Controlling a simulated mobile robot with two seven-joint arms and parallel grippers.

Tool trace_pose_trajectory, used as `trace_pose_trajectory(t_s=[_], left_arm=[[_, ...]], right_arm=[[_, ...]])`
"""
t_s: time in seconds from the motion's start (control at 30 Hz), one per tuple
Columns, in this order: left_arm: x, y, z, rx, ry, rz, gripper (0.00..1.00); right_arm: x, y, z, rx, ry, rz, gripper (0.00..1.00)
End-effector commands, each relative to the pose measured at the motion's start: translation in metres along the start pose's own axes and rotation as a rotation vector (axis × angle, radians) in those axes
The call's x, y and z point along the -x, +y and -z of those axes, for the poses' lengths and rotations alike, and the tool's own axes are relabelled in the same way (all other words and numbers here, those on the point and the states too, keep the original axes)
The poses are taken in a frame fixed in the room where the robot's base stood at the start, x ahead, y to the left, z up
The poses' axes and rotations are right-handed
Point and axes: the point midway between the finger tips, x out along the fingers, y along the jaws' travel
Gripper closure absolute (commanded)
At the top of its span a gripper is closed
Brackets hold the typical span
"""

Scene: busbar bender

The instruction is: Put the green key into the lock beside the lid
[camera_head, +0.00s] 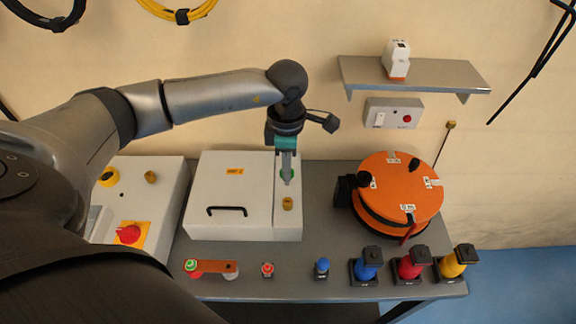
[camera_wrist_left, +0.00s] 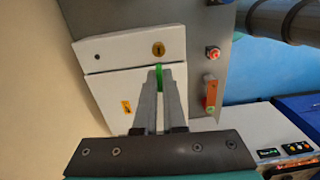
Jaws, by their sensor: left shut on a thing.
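My left gripper (camera_head: 287,180) points down over the narrow right-hand strip of the white box, shut on the green key (camera_head: 292,174). Only a green sliver of the key shows beside the fingers. In the left wrist view the green key (camera_wrist_left: 159,76) sits between the tips of my left gripper (camera_wrist_left: 160,92). The brass lock (camera_head: 288,203) is on the strip beside the lid (camera_head: 228,180), just nearer the front than the fingertips. The lock (camera_wrist_left: 158,48) also shows in the wrist view, apart from the key. The lid is closed. My right gripper is out of view.
A panel with a red knob (camera_head: 129,234) stands left of the box. A copper-coloured bar (camera_head: 215,267) and small buttons lie along the front of the grey table (camera_head: 320,205). An orange round reel (camera_head: 402,185) stands right. A shelf (camera_head: 430,75) hangs behind.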

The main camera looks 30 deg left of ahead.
Motion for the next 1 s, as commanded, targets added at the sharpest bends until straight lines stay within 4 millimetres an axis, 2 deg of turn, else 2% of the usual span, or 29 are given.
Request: trace_pose_trajectory(t_s=[0.1,0.27,0.8,1.0], left_arm=[[0.0,0.0,0.0,0.004,0.0,-0.003,1.0],[-0.001,-0.001,0.0,0.031,0.0,-0.023,1.0],[-0.051,0.001,0.0,0.029,0.001,-0.02,1.0],[-0.059,0.001,0.0,0.028,0.0,-0.021,1.0]], right_arm=[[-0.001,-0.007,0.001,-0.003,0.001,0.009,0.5],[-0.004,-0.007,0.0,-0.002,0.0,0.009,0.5],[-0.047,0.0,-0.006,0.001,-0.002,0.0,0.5],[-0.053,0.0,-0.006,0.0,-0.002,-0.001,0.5]])
